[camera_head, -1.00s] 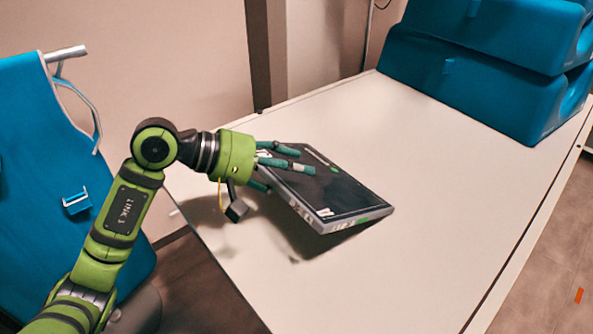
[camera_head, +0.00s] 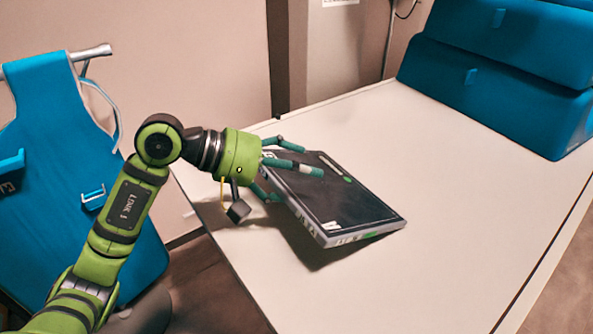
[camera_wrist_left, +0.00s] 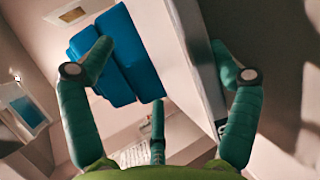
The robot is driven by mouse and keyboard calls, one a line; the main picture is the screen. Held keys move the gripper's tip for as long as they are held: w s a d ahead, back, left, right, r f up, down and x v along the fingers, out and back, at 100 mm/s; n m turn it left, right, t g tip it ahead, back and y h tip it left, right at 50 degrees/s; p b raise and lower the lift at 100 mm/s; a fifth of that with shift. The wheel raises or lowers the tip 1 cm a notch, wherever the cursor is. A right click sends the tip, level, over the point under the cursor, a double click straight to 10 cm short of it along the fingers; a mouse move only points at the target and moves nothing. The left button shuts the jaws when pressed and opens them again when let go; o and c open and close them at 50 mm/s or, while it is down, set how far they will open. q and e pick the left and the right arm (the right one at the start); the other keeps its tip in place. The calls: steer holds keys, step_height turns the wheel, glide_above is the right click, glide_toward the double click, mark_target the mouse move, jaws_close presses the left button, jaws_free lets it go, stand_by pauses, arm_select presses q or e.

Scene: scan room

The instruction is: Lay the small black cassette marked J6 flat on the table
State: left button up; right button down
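The black cassette (camera_head: 345,195) is a thin dark panel with a grey rim and small white and green labels. The J6 mark is not legible. It sits tilted over the table (camera_head: 440,180), with a shadow beside its near edge; whether part touches the table is unclear. My left gripper (camera_head: 295,180) is at its left edge, two fingers over the dark face and one lower. In the left wrist view the fingers are spread wide, with the cassette's light edge (camera_wrist_left: 197,55) between them and a gap on one side. My right gripper is out of view.
Blue foam blocks (camera_head: 500,80) stand at the table's far right. A blue apron-like item (camera_head: 75,140) hangs on a rail at the left. The table is bare to the right of and in front of the cassette.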

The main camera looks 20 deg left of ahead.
arm_select(q)
steer(key=shift+s+a, duration=0.1)
steer(key=shift+a, duration=0.15)
steer(key=v, duration=1.1)
steer(key=shift+s+a+r, duration=0.15)
steer(key=shift+r, duration=0.05)
